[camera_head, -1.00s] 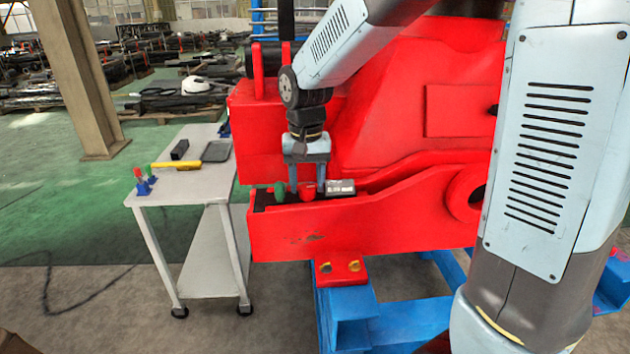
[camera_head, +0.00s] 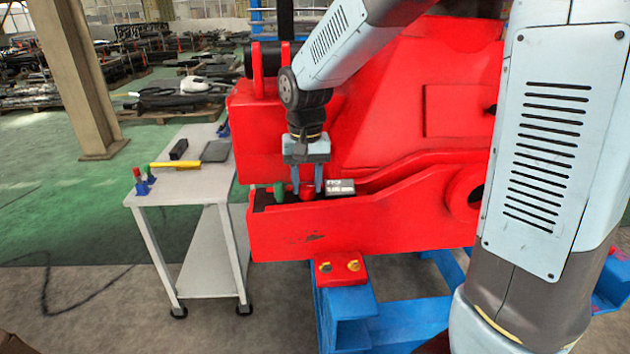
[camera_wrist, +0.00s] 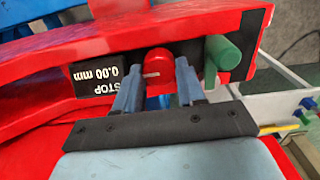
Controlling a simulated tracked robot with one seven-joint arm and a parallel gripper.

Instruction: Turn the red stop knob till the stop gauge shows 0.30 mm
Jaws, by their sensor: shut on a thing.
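The red stop knob (camera_wrist: 158,65) shows in the wrist view as a round red knob with a pale mark line. My gripper (camera_wrist: 158,82) has a finger on each side of it and is shut on it. In the head view my gripper (camera_head: 307,190) points down at the knob (camera_head: 307,191) on top of the red machine. The stop gauge (camera_wrist: 97,80), a black display left of the knob in the wrist view, appears upside down and reads "STOP 0.00 mm". It also shows in the head view (camera_head: 341,187), too small to read.
A green knob (camera_wrist: 222,52) stands close beside the red one. The red machine body (camera_head: 340,230) has raised walls around the knobs and rests on a blue stand (camera_head: 345,312). A white cart (camera_head: 190,185) on the left carries a yellow tool, dark items and small coloured pieces.

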